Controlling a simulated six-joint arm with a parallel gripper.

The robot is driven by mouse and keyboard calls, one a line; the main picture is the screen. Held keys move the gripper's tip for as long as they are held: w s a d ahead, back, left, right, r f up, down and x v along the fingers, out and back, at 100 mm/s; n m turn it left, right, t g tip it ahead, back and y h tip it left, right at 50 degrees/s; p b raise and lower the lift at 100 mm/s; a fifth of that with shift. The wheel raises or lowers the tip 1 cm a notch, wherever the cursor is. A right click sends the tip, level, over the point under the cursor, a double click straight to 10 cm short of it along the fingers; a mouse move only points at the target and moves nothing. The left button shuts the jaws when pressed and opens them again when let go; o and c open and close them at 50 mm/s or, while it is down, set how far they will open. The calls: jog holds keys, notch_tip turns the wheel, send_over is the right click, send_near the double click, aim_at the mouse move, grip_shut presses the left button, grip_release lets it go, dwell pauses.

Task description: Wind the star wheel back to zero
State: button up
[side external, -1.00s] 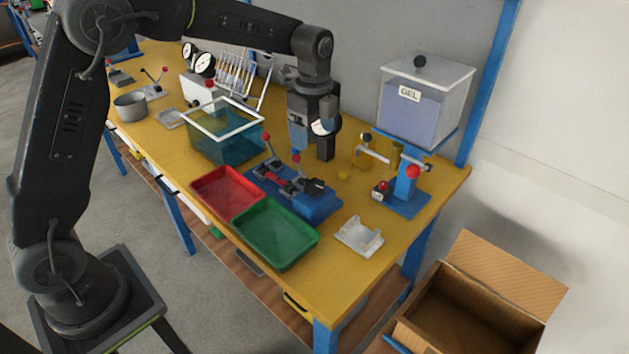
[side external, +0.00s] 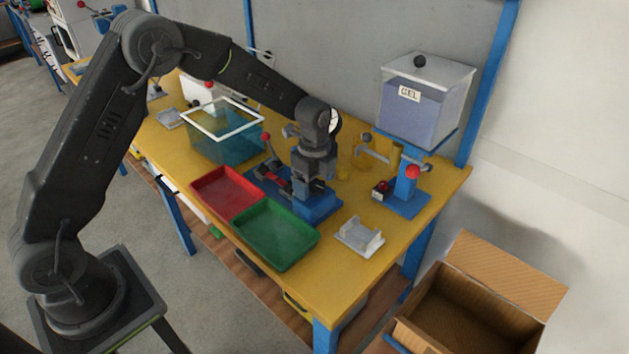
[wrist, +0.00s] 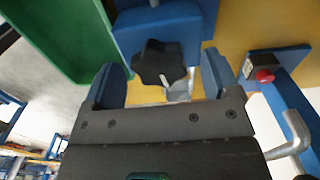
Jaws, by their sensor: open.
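The black star wheel (wrist: 160,64) shows in the wrist view at the end of the blue fixture (wrist: 165,28). My gripper (wrist: 168,78) is open, with one blue-padded finger on each side of the wheel. I cannot tell whether either finger touches it. In the side view my gripper (side external: 312,190) is down over the right end of the blue fixture (side external: 318,212) and hides the wheel there. The wheel's zero mark cannot be made out.
A green tray (side external: 277,236) and a red tray (side external: 228,192) lie left of the fixture. A white bracket (side external: 358,236) sits at front right. The blue gel stand (side external: 405,200) with a red button stands to the right. A glass tank (side external: 222,140) is behind.

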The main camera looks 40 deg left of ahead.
jog(key=c, duration=0.9)
jog(key=shift+n, duration=0.4)
jog(key=n, duration=0.7)
jog(key=shift+n, duration=0.3)
jog(key=n, duration=0.3)
jog(key=shift+n, duration=2.2)
